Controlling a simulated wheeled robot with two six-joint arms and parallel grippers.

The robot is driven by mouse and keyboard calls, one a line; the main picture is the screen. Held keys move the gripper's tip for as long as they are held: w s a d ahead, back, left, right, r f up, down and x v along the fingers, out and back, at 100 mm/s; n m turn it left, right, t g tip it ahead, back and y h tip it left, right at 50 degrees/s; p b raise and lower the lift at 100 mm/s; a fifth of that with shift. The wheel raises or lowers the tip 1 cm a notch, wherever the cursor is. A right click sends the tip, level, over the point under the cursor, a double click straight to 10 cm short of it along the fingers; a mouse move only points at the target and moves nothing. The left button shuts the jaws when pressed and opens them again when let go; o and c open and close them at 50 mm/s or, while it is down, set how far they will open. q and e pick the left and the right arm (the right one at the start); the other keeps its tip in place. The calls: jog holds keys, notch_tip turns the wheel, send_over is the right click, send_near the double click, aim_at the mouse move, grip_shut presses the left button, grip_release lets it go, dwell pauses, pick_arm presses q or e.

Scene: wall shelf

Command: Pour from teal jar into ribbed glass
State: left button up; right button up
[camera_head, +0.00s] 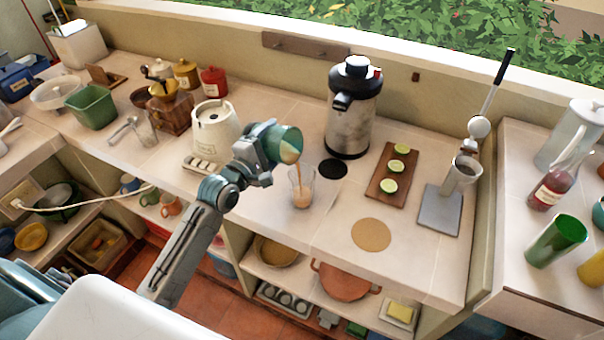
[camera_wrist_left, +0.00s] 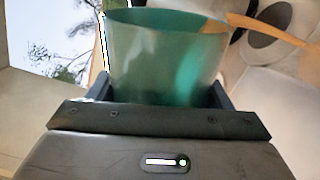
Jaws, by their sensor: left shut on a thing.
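The teal jar (camera_head: 283,139) is tilted to the right above the counter. My left gripper (camera_head: 268,146) is shut on it. The jar (camera_wrist_left: 165,50) also fills the space between the fingers in the left wrist view, where my left gripper (camera_wrist_left: 165,95) shows at both sides of it. A tan stream (camera_head: 298,168) runs from the jar's rim down into the ribbed glass (camera_head: 301,187). The glass stands upright on the counter, below and right of the jar, with some tan liquid inside. My right gripper is not in view.
A steel airpot (camera_head: 352,110) stands behind the glass, with a black round mat (camera_head: 332,169) in front of it. A board with lime slices (camera_head: 383,172) and a round cork mat (camera_head: 371,235) lie to the right. A white appliance (camera_head: 215,135) stands left of the jar.

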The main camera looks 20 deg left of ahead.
aim_at(279, 138)
pick_arm(q)
jog(key=shift+s+d+r+m+b, duration=0.1)
jog(key=shift+d+r+m+b, duration=0.45)
jog(key=shift+b, duration=0.25)
dwell(0.6)
jog(key=shift+s+d+r+m+p, duration=0.1)
jog(key=shift+d+r+m+p, duration=0.2)
jog(key=shift+m, duration=0.45)
jog(key=shift+d+r+m+p, duration=0.15)
jog(key=shift+r+m+p, duration=0.2)
jog(key=shift+m, duration=0.35)
dwell(1.4)
